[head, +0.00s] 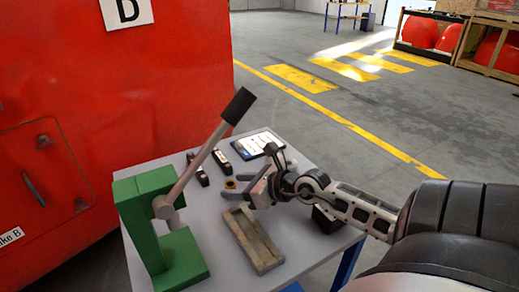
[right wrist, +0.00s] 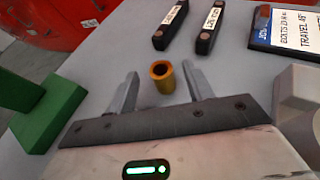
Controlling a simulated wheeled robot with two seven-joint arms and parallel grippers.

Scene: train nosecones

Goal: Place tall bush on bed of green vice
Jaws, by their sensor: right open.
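The tall bush is a small brass-coloured hollow cylinder standing upright on the grey table, seen in the right wrist view (right wrist: 161,78) and as a small yellow spot in the head view (head: 230,184). My right gripper (head: 238,187) is open around it. In the right wrist view its fingers (right wrist: 160,72) stand on either side of the bush with gaps. The green vice (head: 148,230), with a grey lever and black handle, stands at the table's left; part of its green body shows in the right wrist view (right wrist: 52,115). My left gripper is not in view.
An open shallow tray (head: 266,265) lies on the table right of the vice. Two black labelled blocks (head: 221,160) and a tablet-like card (head: 260,144) lie at the back. A black object (head: 327,219) is at the right. A red train nose (head: 110,110) rises behind left.

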